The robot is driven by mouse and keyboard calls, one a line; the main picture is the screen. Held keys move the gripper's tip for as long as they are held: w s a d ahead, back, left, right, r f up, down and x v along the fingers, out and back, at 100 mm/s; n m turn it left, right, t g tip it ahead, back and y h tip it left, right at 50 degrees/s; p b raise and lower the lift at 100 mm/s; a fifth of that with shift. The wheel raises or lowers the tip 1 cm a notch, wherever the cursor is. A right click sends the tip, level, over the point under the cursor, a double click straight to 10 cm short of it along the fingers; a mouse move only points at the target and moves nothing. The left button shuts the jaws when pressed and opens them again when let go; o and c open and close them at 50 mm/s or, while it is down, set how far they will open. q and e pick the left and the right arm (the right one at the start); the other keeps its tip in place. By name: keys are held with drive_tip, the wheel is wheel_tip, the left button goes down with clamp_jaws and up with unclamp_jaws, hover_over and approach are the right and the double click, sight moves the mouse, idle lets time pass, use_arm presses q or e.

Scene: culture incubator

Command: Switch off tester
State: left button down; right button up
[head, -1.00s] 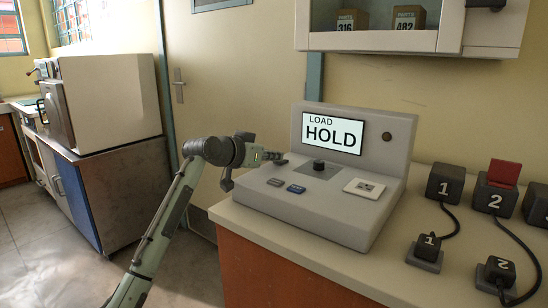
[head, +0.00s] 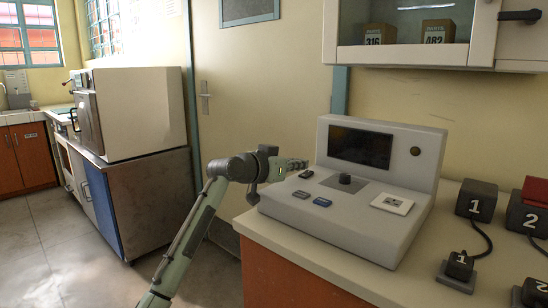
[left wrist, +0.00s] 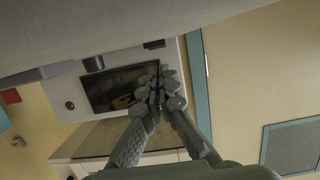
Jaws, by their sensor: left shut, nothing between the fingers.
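The tester (head: 262,207) is a pale grey console on the counter with a dark, blank screen (head: 360,146). It has a black knob (head: 345,182), two blue-grey buttons (head: 311,198), a small black switch (head: 306,173) at its left and a white plate (head: 392,204). My left gripper (head: 299,163) is shut and empty, just above the tester's left edge near the black switch. I cannot tell whether it touches. The left wrist view shows its closed fingers (left wrist: 157,82) in front of the blank screen (left wrist: 112,90). My right gripper is not in view.
Dark blocks numbered 1 (head: 476,200) and 2 (head: 527,212) with cabled plugs stand on the counter right of the tester. A wall cabinet (head: 400,57) hangs above. A door (head: 240,80) is behind my left arm, and an oven-like appliance (head: 140,112) stands at left.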

use_arm(q)
wheel_tip(320, 180, up, 2)
drive_tip(key=shift+p, duration=0.5)
drive_tip(key=shift+s+a, duration=0.3)
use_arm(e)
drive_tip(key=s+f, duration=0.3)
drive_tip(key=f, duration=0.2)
use_arm(q)
drive_tip(key=v, duration=0.3)
drive_tip(key=b+v, duration=0.1)
drive_tip(key=v, duration=0.5)
drive_tip(key=shift+s+a+f, duration=0.1)
drive_tip(key=shift+s+f, duration=0.2)
drive_tip(key=shift+f, duration=0.05)
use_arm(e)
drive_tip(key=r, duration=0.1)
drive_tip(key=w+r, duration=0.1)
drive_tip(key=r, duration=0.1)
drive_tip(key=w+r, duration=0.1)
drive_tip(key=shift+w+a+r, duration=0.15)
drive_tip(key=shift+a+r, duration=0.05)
